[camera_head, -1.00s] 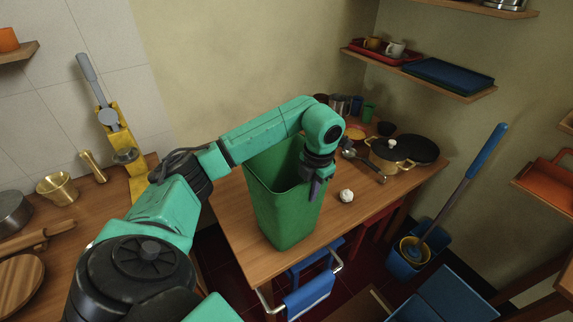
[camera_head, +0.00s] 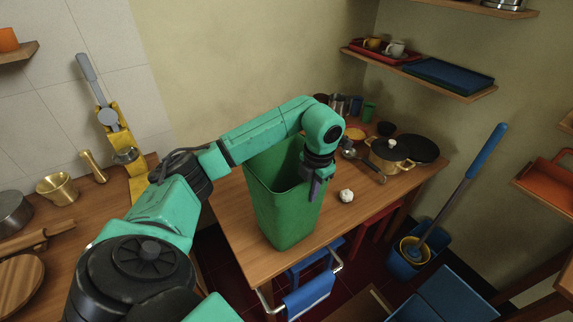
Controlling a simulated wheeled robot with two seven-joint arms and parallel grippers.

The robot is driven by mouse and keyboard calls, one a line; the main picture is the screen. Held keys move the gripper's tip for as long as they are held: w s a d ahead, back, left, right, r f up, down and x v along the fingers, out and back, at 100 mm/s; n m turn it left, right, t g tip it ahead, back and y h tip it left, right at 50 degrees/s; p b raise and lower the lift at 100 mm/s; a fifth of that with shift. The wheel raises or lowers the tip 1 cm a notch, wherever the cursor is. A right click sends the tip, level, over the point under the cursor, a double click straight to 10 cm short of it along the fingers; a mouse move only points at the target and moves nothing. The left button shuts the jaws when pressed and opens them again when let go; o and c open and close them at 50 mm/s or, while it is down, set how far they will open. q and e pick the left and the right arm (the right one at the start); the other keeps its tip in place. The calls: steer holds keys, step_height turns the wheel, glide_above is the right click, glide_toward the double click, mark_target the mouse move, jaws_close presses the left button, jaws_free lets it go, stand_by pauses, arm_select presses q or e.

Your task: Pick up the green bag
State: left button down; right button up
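A green bin-shaped container (camera_head: 284,212), which looks like the task's green bag, stands upright on the wooden table. It is tall, with an open top. My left arm comes in from the left and reaches over it. My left gripper (camera_head: 314,188) points down at the container's right rim. Its fingers are small and dark here, and I cannot tell whether they are open or closed on the rim. Part of the container's top is hidden behind my arm. My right gripper is not in view.
A garlic bulb (camera_head: 346,196) lies right of the container on the table (camera_head: 235,232). A blue mop bucket (camera_head: 405,262) is on the floor at right.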

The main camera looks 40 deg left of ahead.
arm_select(q)
steer(key=shift+r, duration=0.1)
steer(key=shift+r, duration=0.25)
step_height(320, 180, up, 7)
steer(key=shift+w+r+b, duration=0.1)
steer(key=shift+r+b, duration=0.05)
steer(key=shift+b, duration=0.2)
step_height(320, 180, up, 12)
steer(key=p, duration=0.4)
steer(key=shift+d, duration=0.1)
stand_by(0.4)
